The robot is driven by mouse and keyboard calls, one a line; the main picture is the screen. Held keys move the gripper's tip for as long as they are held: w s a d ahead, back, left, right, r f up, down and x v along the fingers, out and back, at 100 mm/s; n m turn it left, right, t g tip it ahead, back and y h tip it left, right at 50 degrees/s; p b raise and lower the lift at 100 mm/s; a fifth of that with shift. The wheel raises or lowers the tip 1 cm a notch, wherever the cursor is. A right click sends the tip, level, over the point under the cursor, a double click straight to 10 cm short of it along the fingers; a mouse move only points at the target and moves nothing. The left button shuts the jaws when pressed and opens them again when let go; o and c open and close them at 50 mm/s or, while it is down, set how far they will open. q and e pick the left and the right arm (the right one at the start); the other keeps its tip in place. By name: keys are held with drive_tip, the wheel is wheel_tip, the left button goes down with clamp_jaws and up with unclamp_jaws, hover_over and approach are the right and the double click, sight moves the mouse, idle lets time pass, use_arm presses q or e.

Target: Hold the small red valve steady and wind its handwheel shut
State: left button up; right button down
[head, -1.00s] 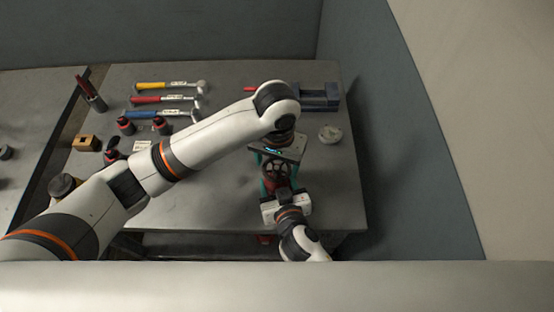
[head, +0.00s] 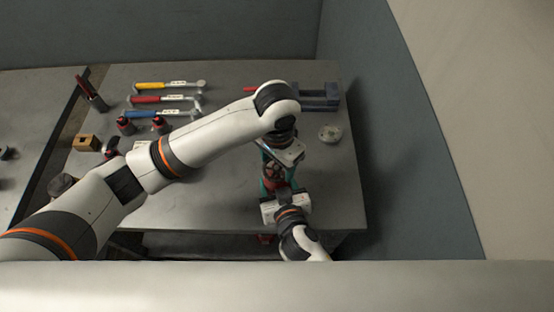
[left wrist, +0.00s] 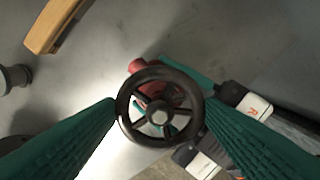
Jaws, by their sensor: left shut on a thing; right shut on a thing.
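The small red valve (head: 272,183) is near the table's front right, mostly hidden by my grippers in the head view. Its dark spoked handwheel (left wrist: 159,113) fills the middle of the left wrist view, with part of the red body (left wrist: 137,66) showing behind it. My left gripper (left wrist: 161,105) is shut on the handwheel, one teal finger at each side of the rim. My right gripper (head: 279,186) comes from the front edge, below the wheel, and is shut on the valve body. Its exact contact is hidden.
A blue-grey vise (head: 318,97) stands at the back right, with a round pale part (head: 330,133) in front. A wooden block (head: 86,143) lies left. The table right of the valve is clear.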

use_arm(q)
drive_tip(key=m, duration=0.4)
drive_tip(key=shift+m, duration=0.3)
drive_tip(key=m, duration=0.3)
drive_tip(key=shift+m, duration=0.4)
drive_tip(key=m, duration=1)
drive_tip(key=shift+m, duration=0.4)
drive_tip(key=m, duration=0.3)
drive_tip(key=shift+m, duration=0.3)
drive_tip(key=m, duration=0.3)
drive_tip(key=shift+a+m, duration=0.1)
drive_tip(key=shift+m, duration=1.8)
